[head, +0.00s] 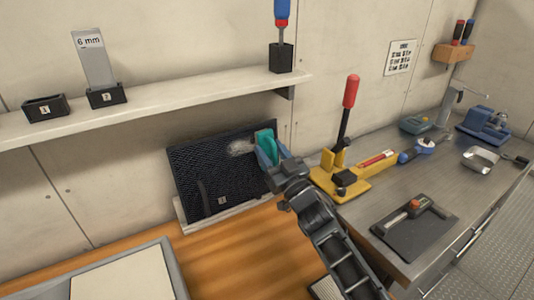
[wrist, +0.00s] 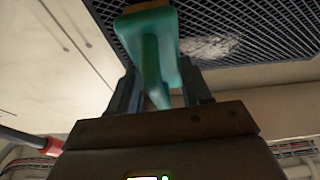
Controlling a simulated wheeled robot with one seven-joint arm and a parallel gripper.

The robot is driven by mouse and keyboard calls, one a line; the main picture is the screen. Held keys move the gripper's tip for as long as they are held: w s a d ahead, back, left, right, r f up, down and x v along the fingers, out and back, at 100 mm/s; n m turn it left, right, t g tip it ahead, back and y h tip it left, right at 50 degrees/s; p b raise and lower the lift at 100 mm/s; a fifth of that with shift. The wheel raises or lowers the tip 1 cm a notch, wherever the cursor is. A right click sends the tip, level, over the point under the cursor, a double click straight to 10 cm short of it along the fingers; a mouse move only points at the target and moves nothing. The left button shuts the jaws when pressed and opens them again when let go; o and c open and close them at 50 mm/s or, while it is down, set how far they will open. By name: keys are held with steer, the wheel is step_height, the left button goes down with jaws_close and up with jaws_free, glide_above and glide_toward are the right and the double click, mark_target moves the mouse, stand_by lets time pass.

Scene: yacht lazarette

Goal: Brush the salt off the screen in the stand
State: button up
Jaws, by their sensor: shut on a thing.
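The screen (head: 215,178) is a dark mesh panel standing tilted back in a light stand (head: 215,218) against the wall. A white patch of salt (head: 240,147) lies on its upper right part. The salt (wrist: 212,47) also shows on the mesh (wrist: 250,20) in the wrist view. My gripper (head: 268,152) is at the screen's upper right edge, shut on a teal brush (wrist: 155,50). The brush (head: 264,138) is just right of the salt. Its tan bristle edge (wrist: 146,6) is close to the mesh; I cannot tell whether it touches.
A shelf (head: 180,95) runs above the screen, with a holder marked 6 mm (head: 95,58) and a blue-handled tool (head: 282,14). A yellow clamp tool with a red handle (head: 350,92) stands right of my arm on the metal bench (head: 450,170). A grey tray (head: 173,268) lies front left.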

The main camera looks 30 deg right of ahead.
steer(key=d, duration=0.3)
steer(key=shift+d, duration=0.25)
steer(key=shift+a, duration=0.15)
